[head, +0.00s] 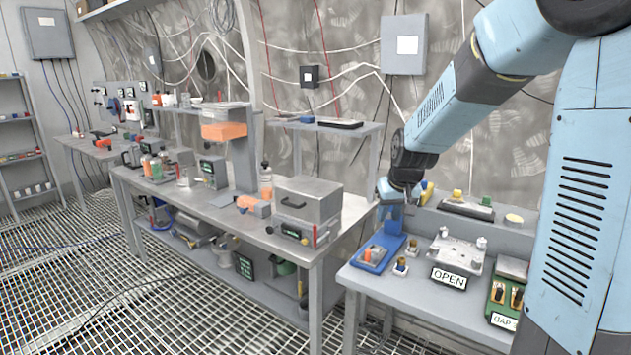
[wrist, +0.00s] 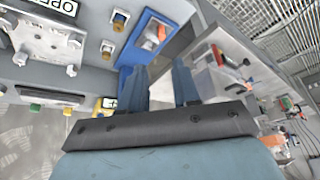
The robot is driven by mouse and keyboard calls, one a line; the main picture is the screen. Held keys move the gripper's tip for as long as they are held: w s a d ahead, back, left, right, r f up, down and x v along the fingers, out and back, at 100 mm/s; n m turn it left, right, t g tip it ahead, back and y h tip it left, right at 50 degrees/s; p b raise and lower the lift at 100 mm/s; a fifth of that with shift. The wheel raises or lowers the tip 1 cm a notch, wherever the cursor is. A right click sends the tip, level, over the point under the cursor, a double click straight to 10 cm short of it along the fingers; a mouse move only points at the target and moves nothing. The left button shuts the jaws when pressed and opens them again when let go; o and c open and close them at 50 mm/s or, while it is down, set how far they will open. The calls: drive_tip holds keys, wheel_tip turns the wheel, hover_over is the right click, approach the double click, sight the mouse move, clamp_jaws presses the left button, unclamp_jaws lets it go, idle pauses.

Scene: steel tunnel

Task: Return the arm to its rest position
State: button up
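My arm reaches in from the upper right of the head view, bent down over the right bench (head: 345,275). My gripper (head: 388,192) hangs above the back of the blue tray (head: 392,248).
An OPEN sign (head: 449,278) and a metal fixture (head: 458,250) stand right of the tray. A green box (head: 497,302) is farther right. The long bench at left carries a grey metal case (head: 308,203) and several devices. A small shelf (head: 330,127) stands behind. Open air lies above the benches.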

drive_tip(key=s+d+r, duration=0.1)
drive_tip(key=s+r, duration=0.2)
drive_tip(key=s, duration=0.6)
drive_tip(key=s+d+r+m, duration=0.1)
drive_tip(key=s+r, duration=0.3)
drive_tip(key=s, duration=0.6)
drive_tip(key=s+d+r, duration=0.1)
drive_tip(key=s+r, duration=0.2)
drive_tip(key=s, duration=0.7)
drive_tip(key=shift+r+t+h, duration=0.3)
drive_tip(key=shift+t+h, duration=0.1)
